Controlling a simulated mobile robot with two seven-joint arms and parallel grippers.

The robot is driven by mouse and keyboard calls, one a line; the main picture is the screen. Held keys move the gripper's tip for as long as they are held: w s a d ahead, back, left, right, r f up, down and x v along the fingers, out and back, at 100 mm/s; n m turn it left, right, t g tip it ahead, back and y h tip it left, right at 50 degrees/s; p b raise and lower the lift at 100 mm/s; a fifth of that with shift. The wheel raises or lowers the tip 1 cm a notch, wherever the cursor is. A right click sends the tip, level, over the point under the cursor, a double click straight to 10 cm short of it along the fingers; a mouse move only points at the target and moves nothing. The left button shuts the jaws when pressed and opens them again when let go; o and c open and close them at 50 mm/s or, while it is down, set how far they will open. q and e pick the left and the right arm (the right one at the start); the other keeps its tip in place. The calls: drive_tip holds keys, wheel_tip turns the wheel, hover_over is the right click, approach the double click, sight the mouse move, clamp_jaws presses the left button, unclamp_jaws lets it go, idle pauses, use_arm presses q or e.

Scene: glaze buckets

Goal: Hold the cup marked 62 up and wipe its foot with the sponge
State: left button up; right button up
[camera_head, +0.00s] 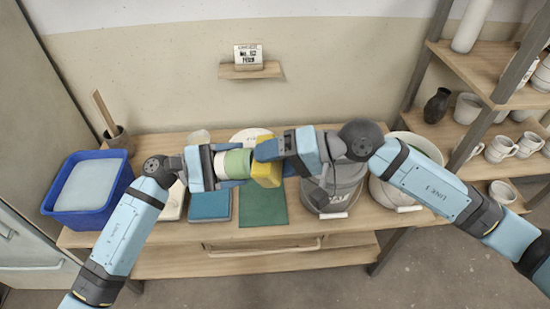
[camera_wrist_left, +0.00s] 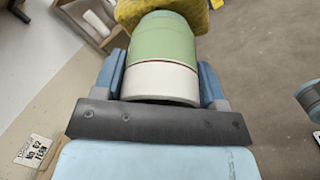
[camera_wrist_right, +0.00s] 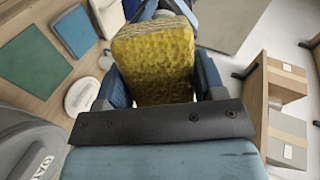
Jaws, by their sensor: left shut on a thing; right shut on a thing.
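My left gripper (camera_head: 226,165) is shut on a cup (camera_head: 237,163), white at the end near the gripper and green at the other. The cup lies sideways above the table; it also shows in the left wrist view (camera_wrist_left: 165,55). No number shows on it. My right gripper (camera_head: 263,160) is shut on a yellow sponge (camera_head: 266,174), seen large in the right wrist view (camera_wrist_right: 153,62). The sponge is at the cup's green end and appears to touch it; the contact face is hidden. A wall card (camera_head: 248,56) reads No. 62 FERN.
Below are a green mat (camera_head: 263,207) and a blue pad (camera_head: 209,206) on the wooden table (camera_head: 160,240). A blue tub (camera_head: 88,207) stands left. Grey (camera_head: 338,197) and whitish (camera_head: 390,191) buckets stand right, under my right arm. Shelves of pottery (camera_head: 500,95) are far right.

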drive_tip(key=shift+w+a+f, duration=0.1)
drive_tip(key=shift+a+f, duration=0.05)
drive_tip(key=shift+a, duration=0.3)
idle(1.2)
